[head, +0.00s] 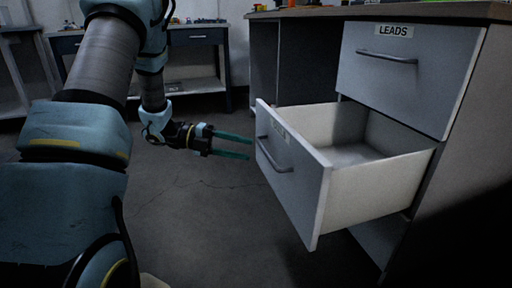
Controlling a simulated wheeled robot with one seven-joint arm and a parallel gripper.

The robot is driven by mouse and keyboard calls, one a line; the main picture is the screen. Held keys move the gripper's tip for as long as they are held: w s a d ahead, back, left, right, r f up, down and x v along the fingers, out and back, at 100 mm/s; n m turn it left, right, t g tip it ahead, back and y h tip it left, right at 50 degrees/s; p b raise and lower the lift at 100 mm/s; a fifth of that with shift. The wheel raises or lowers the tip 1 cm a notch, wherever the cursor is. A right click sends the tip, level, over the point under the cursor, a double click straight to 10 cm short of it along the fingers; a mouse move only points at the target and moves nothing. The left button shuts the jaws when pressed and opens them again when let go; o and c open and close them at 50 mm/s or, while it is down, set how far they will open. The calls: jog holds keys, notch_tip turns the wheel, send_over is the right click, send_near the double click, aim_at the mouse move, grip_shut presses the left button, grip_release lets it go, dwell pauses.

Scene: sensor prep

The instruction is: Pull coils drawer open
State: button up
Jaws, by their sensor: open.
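The coils drawer (320,213) is a light grey drawer pulled well out of the desk. Its label (280,128) on the front is too dim to read clearly. Its bar handle (273,154) is on the drawer front. The visible inside of the drawer looks empty. My gripper (250,148) is open, with two teal fingers pointing right toward the drawer front. Its fingertips are close to the handle in the picture, and nothing is between them. I cannot tell whether they touch the drawer front.
A closed drawer (415,85) labelled LEADS sits above the open one in the desk (470,12). Part of a lower front (378,240) shows beneath. A workbench (190,38) stands at the back left. The grey floor (205,215) between is clear.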

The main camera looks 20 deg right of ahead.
jog(key=shift+p+v, duration=0.5)
jog(key=shift+v, duration=2.15)
jog(key=shift+w, duration=0.1)
jog(key=w+r+n+t+y+p, duration=0.1)
jog(key=w+r+n+t+p, duration=0.15)
jog(key=w+n+t, duration=0.7)
jog(key=w+a+r+n+t+y, duration=0.1)
jog(key=w+a+n+t+y, duration=0.15)
jog(key=a+n+y, duration=0.35)
jog(key=w+a+r+n+t+y, duration=0.1)
jog(key=a+r+n+t+y, duration=0.2)
jog(key=a+n, duration=0.5)
jog(key=s+a+f+n+g+y+p, duration=0.1)
jog(key=s+a+n+g+y, duration=0.15)
jog(key=s+n, duration=0.7)
jog(key=s+a+f+n+g+y+p, duration=0.15)
jog(key=s+a+n+g, duration=0.35)
jog(key=s, duration=0.7)
notch_tip(320, 180, up, 38)
jog(key=d+n+t+p, duration=0.1)
jog(key=p, duration=3.7)
jog(key=shift+s+d+r, duration=0.15)
jog(key=shift+s+d, duration=0.05)
jog(key=shift+s, duration=0.25)
